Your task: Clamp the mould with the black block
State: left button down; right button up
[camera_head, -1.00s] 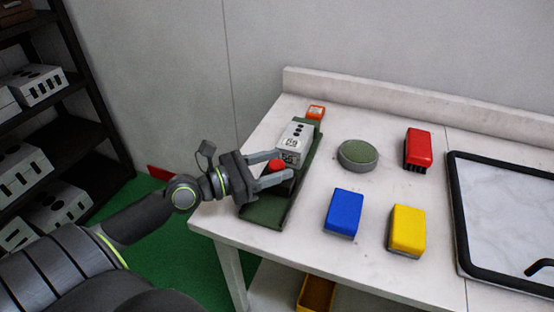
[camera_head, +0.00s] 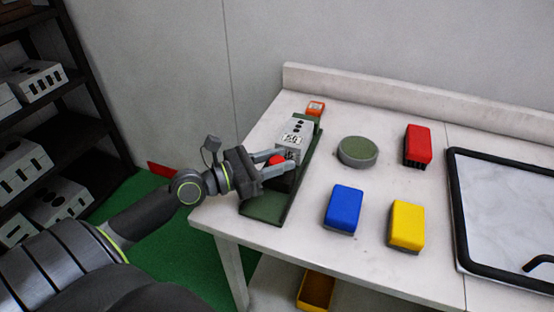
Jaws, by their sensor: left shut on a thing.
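The mould (camera_head: 296,134), a pale grey block with dark round holes on top and a printed label on its near side, lies on a long dark green base (camera_head: 264,207) at the table's left. My left gripper (camera_head: 287,162) is shut on the black block by its red knob (camera_head: 275,160), at the near end of the mould. The black block is mostly hidden by the fingers; it appears to be against or very close to the mould. An orange block (camera_head: 315,108) stands at the far end of the base, close to the mould. My right gripper is not in view.
Right of the base are a round green-topped pad (camera_head: 357,152), a red brush (camera_head: 417,146), a blue block (camera_head: 343,208) and a yellow block (camera_head: 407,226). A black-framed tray (camera_head: 457,205) is at far right. A shelf (camera_head: 88,120) with several grey moulds stands left.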

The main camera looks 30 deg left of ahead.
aim_at(286, 144)
pick_arm(q)
jog(key=w, duration=0.2)
jog(key=w+a, duration=0.1)
jog(key=w, duration=0.2)
jog(key=shift+w+a+r+p, duration=0.1)
jog(key=shift+a+p, duration=0.05)
jog(key=shift+p, duration=0.2)
jog(key=shift+w+a, duration=0.1)
jog(key=shift+w, duration=0.25)
jog(key=c, duration=1.1)
grip_release()
jog(key=shift+o, duration=0.2)
